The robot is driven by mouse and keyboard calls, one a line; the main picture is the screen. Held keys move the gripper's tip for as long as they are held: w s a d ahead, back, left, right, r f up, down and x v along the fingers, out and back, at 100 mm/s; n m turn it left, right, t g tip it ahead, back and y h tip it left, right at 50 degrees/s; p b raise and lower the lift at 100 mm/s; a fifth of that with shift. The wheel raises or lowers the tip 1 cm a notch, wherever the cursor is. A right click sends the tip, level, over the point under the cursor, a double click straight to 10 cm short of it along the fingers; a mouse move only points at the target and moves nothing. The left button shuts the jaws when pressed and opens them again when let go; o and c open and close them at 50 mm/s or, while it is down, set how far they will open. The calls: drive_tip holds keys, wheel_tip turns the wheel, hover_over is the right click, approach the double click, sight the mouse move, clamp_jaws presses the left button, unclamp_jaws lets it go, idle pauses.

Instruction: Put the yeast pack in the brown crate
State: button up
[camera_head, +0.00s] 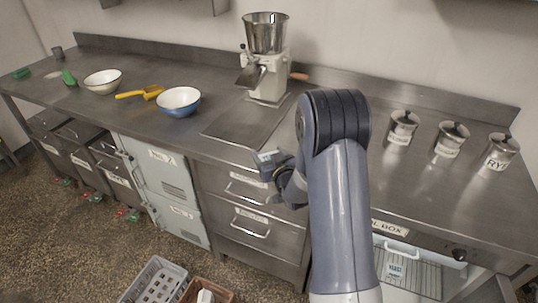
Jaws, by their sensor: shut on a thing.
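My gripper (273,168) is shut on a small pale pack, which I take to be the yeast pack (268,155). It is held in front of the counter's drawers, near the counter edge; its print is too small to read and my gripper hides part of it. The brown crate (231,299) is on the floor at the bottom of the picture, cut off by the frame, with a white object inside.
A grey crate (133,287) stands left of the brown crate. Steel drawers (250,218) and a pale cabinet (165,190) line the counter front. Bowls, a yellow scoop (150,93), a mill (266,70) and labelled tins (451,138) stand on the counter (215,60).

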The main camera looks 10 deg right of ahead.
drive_tip(key=shift+f, duration=0.15)
drive_tip(key=o, duration=1.1)
